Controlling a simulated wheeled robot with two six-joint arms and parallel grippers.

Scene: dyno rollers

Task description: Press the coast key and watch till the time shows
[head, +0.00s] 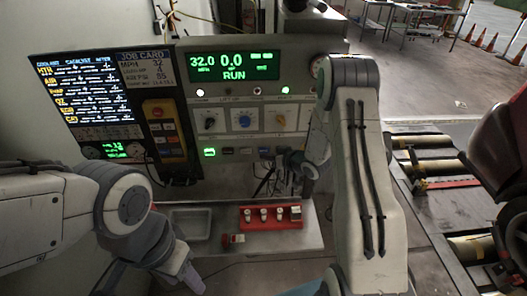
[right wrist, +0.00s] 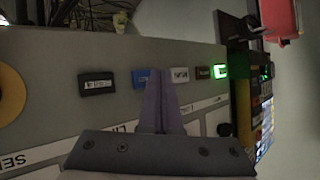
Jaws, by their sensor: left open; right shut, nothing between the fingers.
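The control panel's screen (head: 233,66) reads 32.0, 0.0 and RUN in green. Below the knobs is a row of small keys; the leftmost key (head: 209,152) is lit green, and it also shows lit in the right wrist view (right wrist: 220,71). That view shows a blue key (right wrist: 142,78), a pale grey key (right wrist: 179,74), a brown key (right wrist: 203,72) and a dark key (right wrist: 95,83). I cannot read which is coast. My right gripper (right wrist: 161,76) is shut and empty, tips between the blue and grey keys; contact is unclear. My left gripper (head: 188,277) is open, low at left.
A job card (head: 146,70) and a lit monitor (head: 87,95) stand left of the panel. A red block with several knobs (head: 271,217) and a grey tray (head: 187,223) sit on the shelf below. Rollers (head: 423,141) and a red vehicle (head: 505,135) are at right.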

